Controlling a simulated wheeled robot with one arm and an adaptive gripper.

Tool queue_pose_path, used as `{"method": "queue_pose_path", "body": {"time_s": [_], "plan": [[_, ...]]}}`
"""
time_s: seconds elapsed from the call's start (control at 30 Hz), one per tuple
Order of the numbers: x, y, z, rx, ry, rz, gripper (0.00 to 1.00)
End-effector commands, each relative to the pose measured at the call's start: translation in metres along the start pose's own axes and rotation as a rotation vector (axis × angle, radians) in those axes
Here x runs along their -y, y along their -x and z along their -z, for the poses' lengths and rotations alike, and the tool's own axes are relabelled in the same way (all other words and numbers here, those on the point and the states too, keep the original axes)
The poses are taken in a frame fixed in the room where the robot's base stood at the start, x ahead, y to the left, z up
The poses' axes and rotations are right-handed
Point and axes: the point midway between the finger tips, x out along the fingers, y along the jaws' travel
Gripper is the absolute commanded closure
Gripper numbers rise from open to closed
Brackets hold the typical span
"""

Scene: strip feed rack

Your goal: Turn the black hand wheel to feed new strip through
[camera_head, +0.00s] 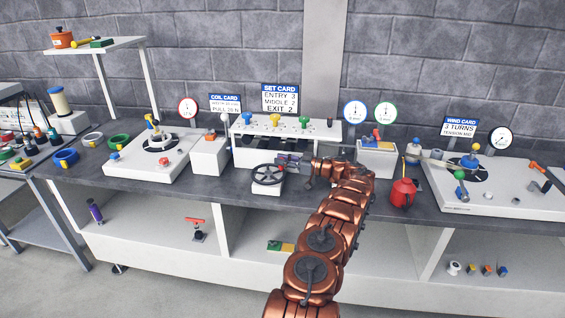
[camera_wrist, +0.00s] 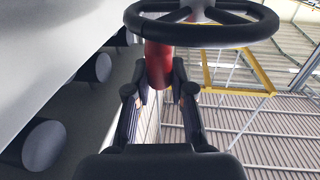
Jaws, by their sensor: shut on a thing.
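The black hand wheel (camera_head: 267,176) lies flat on a small white block at the front of the bench, left of my gripper (camera_head: 292,166). In the wrist view the rim of the hand wheel (camera_wrist: 200,34) crosses the top of the picture. A red handle (camera_wrist: 158,58) sits at the wheel's rim, between my two fingers. My gripper (camera_wrist: 159,82) is shut on this handle. Part of the handle is hidden by the wheel rim and the fingers.
Behind the wheel stands a white roller unit (camera_head: 260,157) with coloured knobs and a SET CARD sign (camera_head: 281,98). A red can (camera_head: 402,193) stands right of my arm. A white bin (camera_head: 378,160) is behind it. Bare bench shows around the wheel's front.

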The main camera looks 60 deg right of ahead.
Motion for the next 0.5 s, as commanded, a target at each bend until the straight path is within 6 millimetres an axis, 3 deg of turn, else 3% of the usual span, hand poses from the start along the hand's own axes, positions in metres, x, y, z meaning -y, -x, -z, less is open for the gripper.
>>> {"method": "queue_pose_path", "body": {"time_s": [0.5], "plan": [[0.0026, -0.0011, -0.0018, 0.013, 0.001, 0.035, 1.00]]}}
